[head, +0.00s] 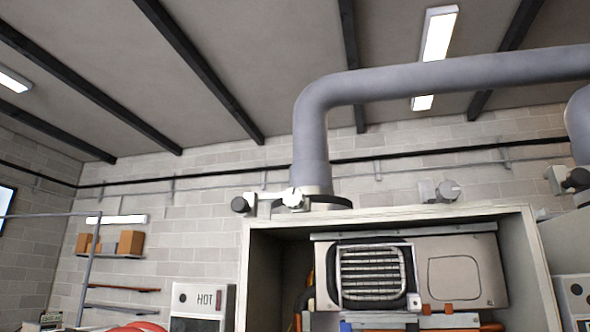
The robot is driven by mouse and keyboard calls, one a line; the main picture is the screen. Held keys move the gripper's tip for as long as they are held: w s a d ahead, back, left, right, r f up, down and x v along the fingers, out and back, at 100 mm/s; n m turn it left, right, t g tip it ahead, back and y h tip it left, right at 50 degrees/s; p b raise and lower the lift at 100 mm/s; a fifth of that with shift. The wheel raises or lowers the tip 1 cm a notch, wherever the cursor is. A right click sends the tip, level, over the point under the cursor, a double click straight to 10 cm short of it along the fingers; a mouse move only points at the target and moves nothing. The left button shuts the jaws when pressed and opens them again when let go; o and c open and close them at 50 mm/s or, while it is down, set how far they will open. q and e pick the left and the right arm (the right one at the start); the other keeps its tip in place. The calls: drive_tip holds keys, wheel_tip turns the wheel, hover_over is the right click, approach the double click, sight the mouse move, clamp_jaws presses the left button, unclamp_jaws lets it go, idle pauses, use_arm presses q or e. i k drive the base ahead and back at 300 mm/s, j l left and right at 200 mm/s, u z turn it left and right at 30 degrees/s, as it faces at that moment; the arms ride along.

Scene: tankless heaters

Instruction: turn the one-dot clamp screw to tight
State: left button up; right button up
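A grey flue pipe (311,140) rises from the top of an open heater cabinet and bends right. A clamp collar (318,200) circles its foot, with a white block and a dark round screw knob (240,204) at its left. A grey round knob on a small bracket (448,190) stands further right above the cabinet top. Another dark knob (576,179) sits by a second pipe at the right edge. No dot marks are legible, so I cannot tell which is the one-dot clamp screw. Neither of my grippers shows.
The cabinet (384,221) holds a heater unit with a ribbed grille (372,273). A box marked HOT (203,303) stands to its left. Shelves with brown boxes (131,242) hang on the left wall. A metal frame (90,262) stands at the left.

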sight(294, 198)
drive_tip(key=k+l, duration=0.1)
drive_tip(key=k, duration=0.45)
drive_tip(key=k+l, duration=0.1)
drive_tip(key=k, duration=0.5)
